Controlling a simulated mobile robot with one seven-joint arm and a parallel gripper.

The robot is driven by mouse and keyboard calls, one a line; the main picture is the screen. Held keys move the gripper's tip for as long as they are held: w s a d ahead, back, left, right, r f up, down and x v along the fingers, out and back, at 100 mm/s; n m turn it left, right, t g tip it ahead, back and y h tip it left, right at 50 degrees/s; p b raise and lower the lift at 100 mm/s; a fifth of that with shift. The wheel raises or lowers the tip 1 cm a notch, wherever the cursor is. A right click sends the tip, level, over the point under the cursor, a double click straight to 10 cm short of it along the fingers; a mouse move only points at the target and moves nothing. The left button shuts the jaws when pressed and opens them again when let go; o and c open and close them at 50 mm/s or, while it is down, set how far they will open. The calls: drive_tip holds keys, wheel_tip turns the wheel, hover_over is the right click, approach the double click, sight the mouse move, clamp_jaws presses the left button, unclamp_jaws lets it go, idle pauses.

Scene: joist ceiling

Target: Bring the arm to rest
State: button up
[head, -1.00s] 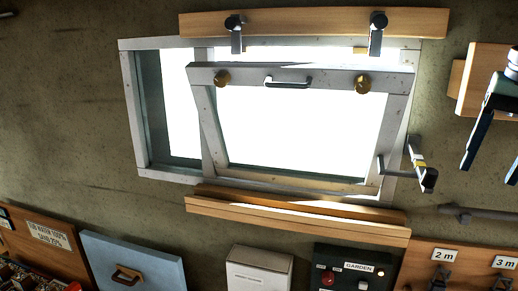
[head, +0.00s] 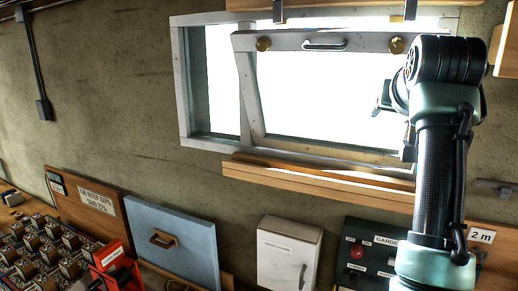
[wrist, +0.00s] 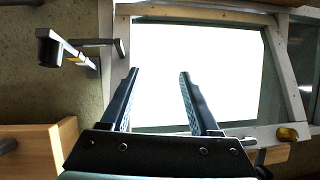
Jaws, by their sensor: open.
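My gripper (wrist: 158,75) shows in the wrist view with its two dark fingers apart and nothing between them. Behind the fingers is the bright pane of the tilted window sash (wrist: 205,52), which appears upside down there. I cannot tell whether the fingers touch anything. In the head view my arm rises at the right, in front of the window's right side. A small dark part left of my arm may be the gripper, but its fingers are not clear there. The sash (head: 290,42) leans in its pale frame, with a handle (head: 325,44) and two brass knobs on its top rail.
A wooden ledge (head: 300,178) runs below the window. A metal stay (wrist: 65,48) juts out near the gripper, and a wooden block (wrist: 35,150) is at lower left. Below are a blue panel (head: 175,240), a white box (head: 288,255) and a red-handled item (head: 112,258).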

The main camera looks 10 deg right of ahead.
drive_tip(key=s+a+n+t+y+b, duration=0.15)
drive_tip(key=a+t, duration=0.25)
drive_tip(key=a, duration=0.4)
drive_tip(key=s+a+n+t+b, duration=0.1)
drive_tip(key=a+n+t+b, duration=0.2)
drive_tip(key=a, duration=0.6)
drive_tip(key=s+a+r+t+y+b, duration=0.1)
drive_tip(key=s+a+t, duration=0.3)
drive_tip(key=s, duration=0.6)
drive_tip(key=s+a+r+n+t+y+b, duration=0.1)
drive_tip(key=s+a+t+y+b, duration=0.2)
drive_tip(key=s+a, duration=0.6)
drive_tip(key=shift+s+a+r+t, duration=0.15)
drive_tip(key=shift+s+r+t, duration=0.1)
drive_tip(key=shift+s+t, duration=0.6)
drive_tip(key=shift+s+n, duration=0.1)
drive_tip(key=shift+n, duration=0.15)
